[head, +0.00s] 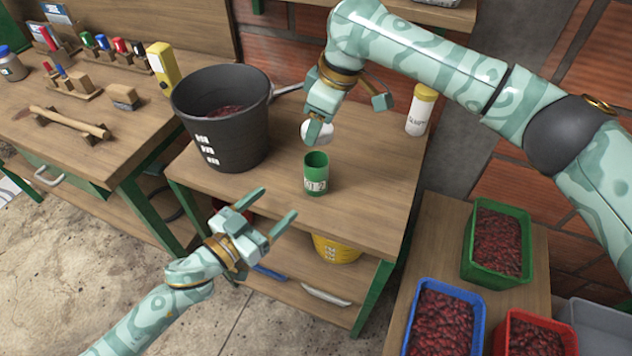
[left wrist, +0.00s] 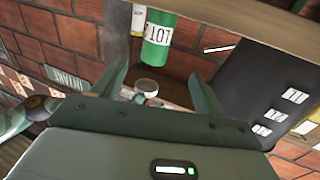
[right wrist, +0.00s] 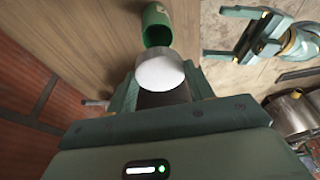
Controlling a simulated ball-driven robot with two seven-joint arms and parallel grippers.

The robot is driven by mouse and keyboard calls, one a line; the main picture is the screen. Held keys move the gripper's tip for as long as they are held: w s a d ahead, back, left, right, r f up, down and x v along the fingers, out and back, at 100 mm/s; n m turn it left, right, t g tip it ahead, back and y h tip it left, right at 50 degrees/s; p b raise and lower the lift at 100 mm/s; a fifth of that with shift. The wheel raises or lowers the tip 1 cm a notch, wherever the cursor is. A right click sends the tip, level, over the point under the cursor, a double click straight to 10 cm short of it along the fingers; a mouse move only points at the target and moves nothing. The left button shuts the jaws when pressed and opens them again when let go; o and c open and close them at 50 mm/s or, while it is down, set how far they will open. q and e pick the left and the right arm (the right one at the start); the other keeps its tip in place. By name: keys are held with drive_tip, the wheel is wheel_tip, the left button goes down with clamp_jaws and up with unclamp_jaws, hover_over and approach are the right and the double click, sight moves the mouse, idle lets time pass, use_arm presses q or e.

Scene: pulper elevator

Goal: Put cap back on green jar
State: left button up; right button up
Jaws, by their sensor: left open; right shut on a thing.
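The green jar (head: 316,178) stands upright and open-topped on the wooden bench, its white label facing front. It also shows in the left wrist view (left wrist: 158,42) and the right wrist view (right wrist: 156,26). My right gripper (head: 317,128) is shut on the white cap (head: 318,134), holding it just above and behind the jar's mouth, apart from it. The cap fills the space between the fingers in the right wrist view (right wrist: 160,72). My left gripper (head: 275,206) is open and empty, in front of the bench edge and lower left of the jar.
A large black bucket (head: 240,140) stands left of the jar. A white jar with a yellow lid (head: 420,110) stands behind right. A yellow container (head: 337,247) sits on the shelf below. Crates of red cherries, including a green one (head: 497,241), fill the lower right. Bench right of the jar is clear.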

use_arm(q)
drive_tip(key=shift+s+d+r, duration=0.1)
drive_tip(key=shift+d+r, duration=0.15)
drive_tip(key=shift+r, duration=0.2)
use_arm(e)
drive_tip(key=shift+a, duration=0.15)
use_arm(q)
drive_tip(key=x, duration=1.2)
drive_tip(key=c, duration=1.5)
drive_tip(key=shift+o, duration=0.2)
use_arm(e)
hover_over(319, 152)
drive_tip(key=s, duration=0.2)
drive_tip(key=shift+s+f, duration=0.2)
drive_tip(key=shift+f, duration=2.3)
drive_tip(key=shift+f, duration=0.9)
drive_tip(key=shift+f, duration=0.55)
